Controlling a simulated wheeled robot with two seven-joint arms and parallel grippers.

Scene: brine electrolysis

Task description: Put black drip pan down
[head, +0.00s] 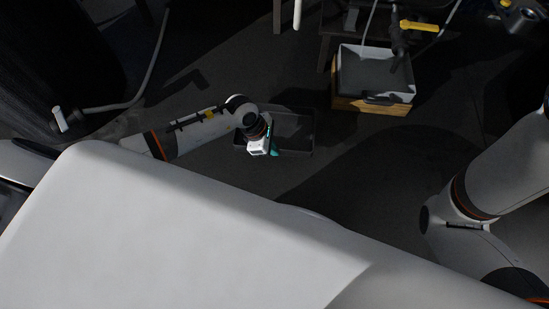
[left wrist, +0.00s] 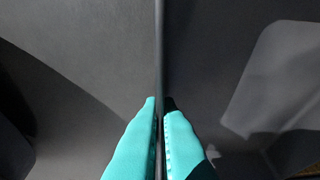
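The black drip pan (head: 299,133) is a shallow dark tray in the middle of the head view, over the dark floor. My left gripper (head: 272,150) is at its near side, partly covering it. In the left wrist view, the teal fingers (left wrist: 161,105) are closed on either side of the pan's thin upright wall (left wrist: 160,45). Whether the pan touches the floor or hangs just above it, I cannot tell. My right arm shows at the right of the head view; I cannot make out its gripper.
A wooden crate (head: 371,103) with a grey-white tray (head: 375,72) in it stands at the upper right. A dark stool or table (head: 335,25) is behind it. A grey hose (head: 150,75) runs down the left. The floor (head: 350,150) right of the pan is clear.

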